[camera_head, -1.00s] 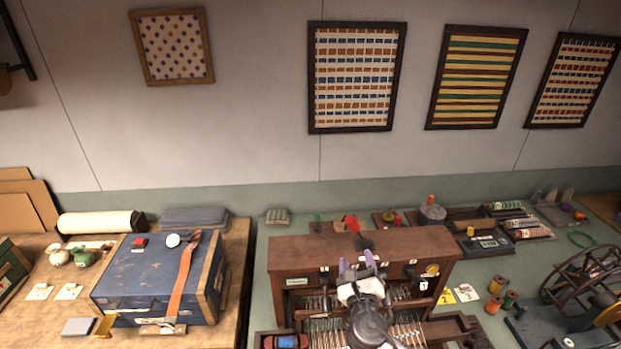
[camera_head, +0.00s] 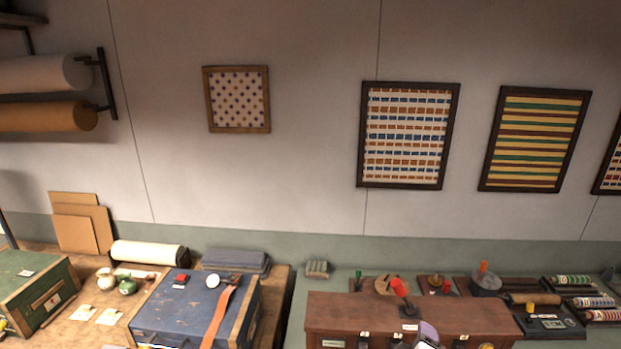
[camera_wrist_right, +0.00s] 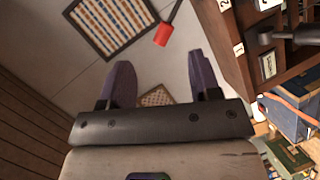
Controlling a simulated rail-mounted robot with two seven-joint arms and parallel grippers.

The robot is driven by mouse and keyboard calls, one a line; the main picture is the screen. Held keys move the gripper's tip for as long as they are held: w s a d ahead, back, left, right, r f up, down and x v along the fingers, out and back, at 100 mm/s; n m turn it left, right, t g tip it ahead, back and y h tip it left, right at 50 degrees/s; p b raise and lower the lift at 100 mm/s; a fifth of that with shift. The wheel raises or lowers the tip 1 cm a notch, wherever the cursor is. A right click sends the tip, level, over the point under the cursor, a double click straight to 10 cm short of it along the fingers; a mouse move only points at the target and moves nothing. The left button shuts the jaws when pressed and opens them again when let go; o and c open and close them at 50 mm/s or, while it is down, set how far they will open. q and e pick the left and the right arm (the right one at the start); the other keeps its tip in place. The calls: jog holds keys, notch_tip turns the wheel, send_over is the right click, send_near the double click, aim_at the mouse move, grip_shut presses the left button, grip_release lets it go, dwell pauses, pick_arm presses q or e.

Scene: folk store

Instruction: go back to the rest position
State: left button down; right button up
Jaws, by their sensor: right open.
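My right gripper (camera_wrist_right: 160,72) shows in the right wrist view with its two purple fingers apart and nothing between them. In the head view only a purple fingertip of the right gripper (camera_head: 428,333) shows at the bottom edge, in front of the brown wooden cabinet (camera_head: 340,312). The rest of that arm is out of the head view. My left gripper is in neither view.
A red-tipped handle (camera_head: 400,288) rises by the cabinet top and also shows in the wrist view (camera_wrist_right: 164,34). A blue chest (camera_head: 180,305) and a green box (camera_head: 30,290) stand left. Framed textiles (camera_head: 408,135) hang on the wall.

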jog(key=s+f+m+g+y+p, duration=0.1)
jog(key=s+f, duration=0.5)
jog(key=s, duration=0.6)
jog(key=s+f+m+g+y+p, duration=0.2)
jog(key=s+f+m+g, duration=0.2)
jog(key=s, duration=0.9)
jog(key=s+f+m+g+y+p, duration=0.2)
jog(key=s+f+g, duration=0.3)
jog(key=s, duration=0.8)
notch_tip(320, 180, down, 3)
jog(key=shift+r+m, duration=0.2)
jog(key=shift+m, duration=0.3)
